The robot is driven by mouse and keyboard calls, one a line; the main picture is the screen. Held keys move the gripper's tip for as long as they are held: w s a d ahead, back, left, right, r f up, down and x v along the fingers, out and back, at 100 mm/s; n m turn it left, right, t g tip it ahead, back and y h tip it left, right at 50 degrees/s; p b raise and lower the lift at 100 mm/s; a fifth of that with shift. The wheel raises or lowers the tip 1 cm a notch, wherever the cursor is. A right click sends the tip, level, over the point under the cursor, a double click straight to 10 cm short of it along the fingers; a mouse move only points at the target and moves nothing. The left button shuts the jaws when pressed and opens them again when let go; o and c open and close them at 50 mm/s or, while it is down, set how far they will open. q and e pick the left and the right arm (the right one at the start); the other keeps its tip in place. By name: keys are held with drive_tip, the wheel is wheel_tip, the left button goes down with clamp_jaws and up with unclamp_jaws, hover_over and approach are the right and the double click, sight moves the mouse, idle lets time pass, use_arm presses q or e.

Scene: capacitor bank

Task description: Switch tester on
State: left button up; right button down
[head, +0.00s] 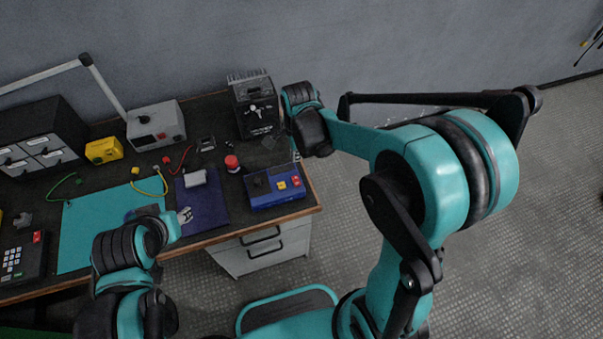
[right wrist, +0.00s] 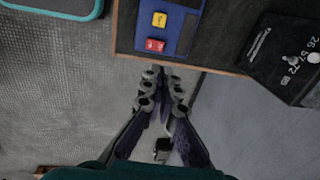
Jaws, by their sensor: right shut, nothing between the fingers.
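A blue box (head: 275,198) with a yellow button (head: 282,185) and a red button (head: 296,181) sits at the table's right front corner. In the right wrist view the blue box (right wrist: 185,28) lies just beyond my fingertips, with its red button (right wrist: 155,45) nearest and its yellow button (right wrist: 159,19) behind. No printed name on it is readable as a tester. My right gripper (right wrist: 162,74) is shut and empty, close to the table edge and apart from the red button. My left gripper (head: 186,216) is over the purple mat's left edge; its finger opening is too small to judge.
A black box with a dial (head: 257,112) stands behind the blue box; it also shows in the right wrist view (right wrist: 284,62). A red round button (head: 232,162), a grey block on the purple mat (head: 212,210) and a grey instrument (head: 156,125) are further left.

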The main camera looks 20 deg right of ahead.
sight(294, 179)
idle(0.3)
drive_tip(key=f+b, duration=0.2)
drive_tip(key=f, duration=0.2)
drive_tip(key=w+f+b, duration=0.1)
drive_tip(key=f+b, duration=0.1)
drive_tip(key=f, duration=0.3)
drive_tip(key=w+f+b, duration=0.1)
drive_tip(key=f+b, duration=0.1)
drive_tip(key=f, duration=0.3)
drive_tip(key=shift+w+f+g, duration=0.15)
drive_tip(key=shift+f+g, duration=0.2)
drive_tip(key=shift+g, duration=0.15)
